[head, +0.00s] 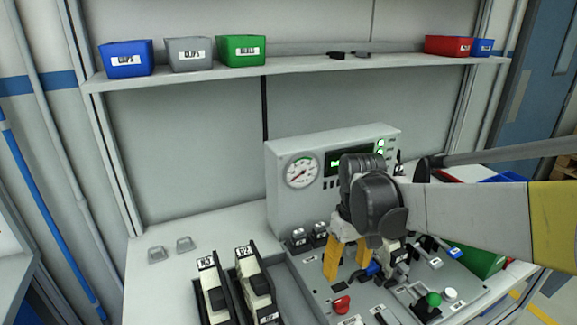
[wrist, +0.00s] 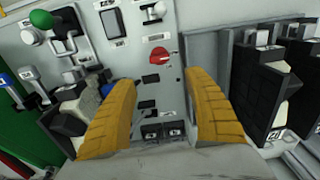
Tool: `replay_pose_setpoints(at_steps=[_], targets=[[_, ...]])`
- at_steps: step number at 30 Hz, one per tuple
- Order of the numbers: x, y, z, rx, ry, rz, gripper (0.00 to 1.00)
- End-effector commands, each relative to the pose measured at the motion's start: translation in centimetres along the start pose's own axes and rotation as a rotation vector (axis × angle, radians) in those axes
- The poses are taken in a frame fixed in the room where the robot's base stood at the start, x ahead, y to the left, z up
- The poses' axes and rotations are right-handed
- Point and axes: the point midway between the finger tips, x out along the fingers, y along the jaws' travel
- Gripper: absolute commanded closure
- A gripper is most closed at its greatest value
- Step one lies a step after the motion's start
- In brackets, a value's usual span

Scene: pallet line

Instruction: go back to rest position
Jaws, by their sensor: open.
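My gripper (head: 346,262) is open, with two yellow fingers pointing down over the grey control panel (head: 318,283). In the wrist view the fingers of my gripper (wrist: 160,115) stand apart with only the panel face between them. A red knob (head: 341,304) on the panel lies just below the fingers in the head view; the red knob also shows beyond the fingertips in the wrist view (wrist: 159,56). My arm comes in from the right and hides part of the panel and the bench.
A gauge box (head: 301,172) stands behind the gripper. Black-and-white modules (head: 255,287) stand to the left. A green-topped joystick (head: 432,299) is at the right. The shelf (head: 290,65) above holds a blue bin (head: 126,60), a green bin (head: 241,50) and others. The bench's left part is mostly clear.

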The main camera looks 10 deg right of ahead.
Motion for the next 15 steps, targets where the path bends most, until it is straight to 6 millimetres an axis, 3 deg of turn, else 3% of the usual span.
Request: replay_pose_setpoints(at_steps=[9,15], targets=[[-4.5,-1.9,6.2,0.142,0.261,0.065,0.39],[-5.3,-3.1,10.1,0.241,0.456,0.091,0.39]])
